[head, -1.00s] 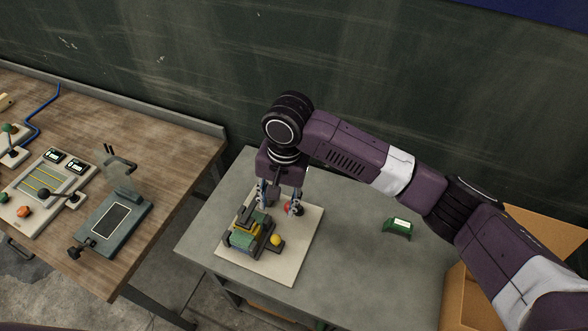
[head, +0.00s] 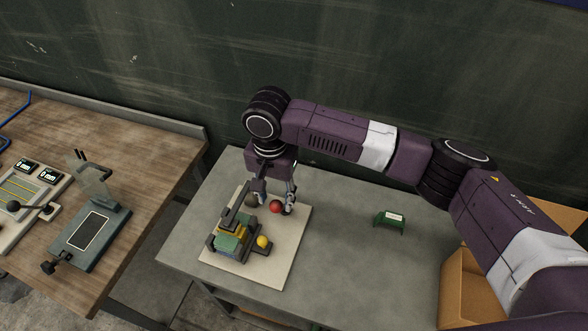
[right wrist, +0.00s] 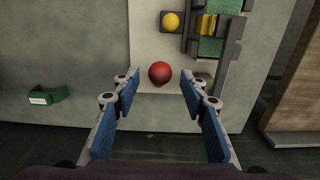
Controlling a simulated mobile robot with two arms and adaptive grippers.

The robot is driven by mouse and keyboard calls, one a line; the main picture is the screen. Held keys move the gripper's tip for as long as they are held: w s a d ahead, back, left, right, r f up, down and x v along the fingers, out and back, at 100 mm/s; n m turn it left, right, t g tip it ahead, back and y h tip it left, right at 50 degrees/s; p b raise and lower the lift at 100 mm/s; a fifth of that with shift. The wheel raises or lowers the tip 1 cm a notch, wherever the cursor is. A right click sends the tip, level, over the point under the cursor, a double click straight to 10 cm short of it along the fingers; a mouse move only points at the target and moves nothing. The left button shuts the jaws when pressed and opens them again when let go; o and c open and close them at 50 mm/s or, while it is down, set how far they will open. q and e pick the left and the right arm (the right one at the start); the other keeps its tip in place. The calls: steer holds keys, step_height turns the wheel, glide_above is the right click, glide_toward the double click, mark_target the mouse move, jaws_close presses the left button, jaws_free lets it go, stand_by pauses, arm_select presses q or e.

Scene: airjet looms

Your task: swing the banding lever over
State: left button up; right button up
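The banding device (head: 233,240), a green, yellow and dark block with a long dark bar, sits on a pale board (head: 285,262). A red ball knob (head: 276,206) is at the board's far side; whatever carries it is hidden or unclear. A yellow ball (head: 263,242) sits on a dark block beside the device. My right gripper (head: 273,202) is open, pointing down over the far side of the board. In the right wrist view the red knob (right wrist: 160,73) shows between and just beyond the blue-padded fingertips (right wrist: 160,88), apart from both. My left gripper is out of view.
A green bin (head: 391,219) stands on the grey table (head: 345,245) right of the board. A cardboard box (head: 468,290) is at the right. A wooden bench (head: 130,175) with a clamp fixture (head: 90,232) is at the left. A dark wall rises behind.

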step_height(320, 180, down, 2)
steer(key=shift+f+b, duration=0.1)
steer(key=shift+b, duration=1)
steer(key=shift+p, duration=0.5)
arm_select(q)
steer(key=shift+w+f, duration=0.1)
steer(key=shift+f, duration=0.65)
arm_select(e)
steer(key=c, duration=0.8)
